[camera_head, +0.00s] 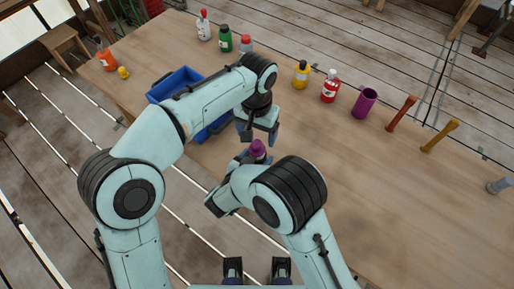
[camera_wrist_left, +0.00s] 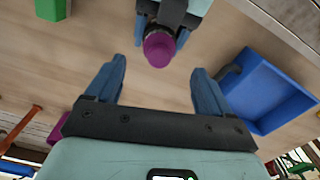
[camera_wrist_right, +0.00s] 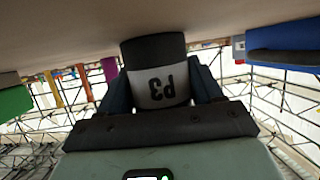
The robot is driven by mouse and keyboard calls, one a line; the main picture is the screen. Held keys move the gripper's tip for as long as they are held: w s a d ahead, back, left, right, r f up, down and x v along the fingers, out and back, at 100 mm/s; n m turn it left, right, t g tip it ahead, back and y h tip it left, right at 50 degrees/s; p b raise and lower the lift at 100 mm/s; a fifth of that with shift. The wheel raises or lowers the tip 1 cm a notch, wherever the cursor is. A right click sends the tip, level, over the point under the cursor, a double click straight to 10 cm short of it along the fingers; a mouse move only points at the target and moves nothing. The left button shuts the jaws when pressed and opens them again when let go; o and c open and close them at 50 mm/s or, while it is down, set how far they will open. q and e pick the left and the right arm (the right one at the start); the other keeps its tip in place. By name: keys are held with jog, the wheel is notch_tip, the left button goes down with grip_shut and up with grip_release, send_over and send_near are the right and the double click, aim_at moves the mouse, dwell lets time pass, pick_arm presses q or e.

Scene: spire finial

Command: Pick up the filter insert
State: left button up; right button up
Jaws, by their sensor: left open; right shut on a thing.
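My right gripper (camera_wrist_right: 160,85) is shut on a cylinder with a black end and a grey-white band marked P3, which I take as the filter insert (camera_wrist_right: 157,90). In the left wrist view a purple round end (camera_wrist_left: 160,48) shows on the dark held part; in the head view it is a purple cap (camera_head: 258,147). My left gripper (camera_wrist_left: 158,70) is open and empty. In the head view the left gripper (camera_head: 258,134) points down just above the purple cap, with a gap visible between its fingers. My right gripper's fingers are mostly hidden by its arm there.
A blue bin (camera_head: 162,93) stands on the wooden table (camera_head: 400,200), partly behind my left arm. Several bottles, including a yellow (camera_head: 301,75) and a red one (camera_head: 329,88), line the far edge with a purple cup (camera_head: 364,104). The table's right middle is clear.

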aim_at(257, 143)
pick_arm(q)
jog(key=shift+w+d+f, duration=0.1)
jog(key=shift+f, duration=3.5)
jog(key=c, duration=1.1)
